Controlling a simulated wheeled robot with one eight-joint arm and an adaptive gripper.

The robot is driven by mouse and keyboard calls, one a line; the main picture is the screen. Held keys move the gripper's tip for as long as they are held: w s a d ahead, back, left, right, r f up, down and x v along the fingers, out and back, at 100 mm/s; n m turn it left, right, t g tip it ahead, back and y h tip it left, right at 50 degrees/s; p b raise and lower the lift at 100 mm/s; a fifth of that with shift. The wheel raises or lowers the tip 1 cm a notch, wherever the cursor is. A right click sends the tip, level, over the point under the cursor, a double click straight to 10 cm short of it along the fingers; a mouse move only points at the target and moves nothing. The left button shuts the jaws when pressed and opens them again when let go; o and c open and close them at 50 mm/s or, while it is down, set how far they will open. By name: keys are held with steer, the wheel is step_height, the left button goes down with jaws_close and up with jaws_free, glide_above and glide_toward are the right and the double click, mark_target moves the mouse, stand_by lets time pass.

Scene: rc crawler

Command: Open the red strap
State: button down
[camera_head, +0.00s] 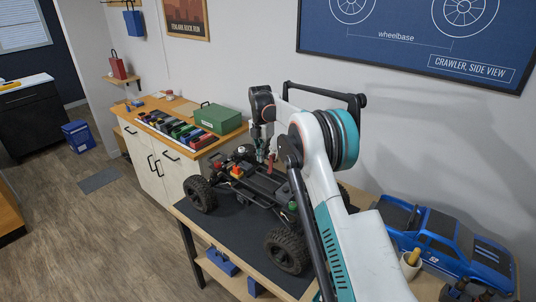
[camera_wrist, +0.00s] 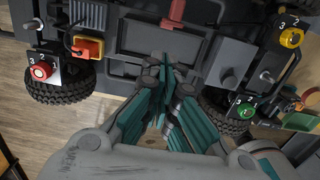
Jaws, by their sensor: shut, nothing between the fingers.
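The RC crawler chassis (camera_head: 262,190) stands on a dark mat with its body off. The red strap (camera_head: 271,162) rises from the chassis beside my gripper (camera_head: 260,150). The strap's lower end is partly hidden in the dark tray.
Round knobs in red (camera_wrist: 40,71), yellow (camera_wrist: 291,37) and green (camera_wrist: 246,110) and an orange box (camera_wrist: 88,48) surround the gripper. A green box (camera_head: 217,118) stands on the back counter.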

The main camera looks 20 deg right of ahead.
step_height(320, 180, up, 10)
steer(key=w+d+p, duration=0.1)
steer(key=d+p, duration=0.1)
steer(key=s+a+r+m+t+b, duration=0.1)
steer(key=s+r+m+b, duration=0.1)
steer(key=s+r+m, duration=0.5)
steer(key=s+a+r+m+t+b, duration=0.1)
steer(key=s+r+m+t+b, duration=0.15)
steer(key=s+r, duration=0.45)
steer(key=s+a+f+m+t+b, duration=0.1)
steer(key=s+f+m+b, duration=0.3)
steer(key=s, duration=0.9)
steer(key=s+a+f+m+t+b, duration=0.1)
steer(key=s+f+m, duration=0.35)
steer(key=s, duration=0.85)
steer(key=s+f+m+t+b, duration=0.1)
steer(key=s+f+m, duration=0.6)
steer(key=s, duration=0.5)
step_height(320, 180, down, 3)
steer(key=shift+s+a+r+b, duration=0.1)
steer(key=shift+s+a+b, duration=0.2)
steer(key=shift+b, duration=0.1)
steer(key=shift+t, duration=0.25)
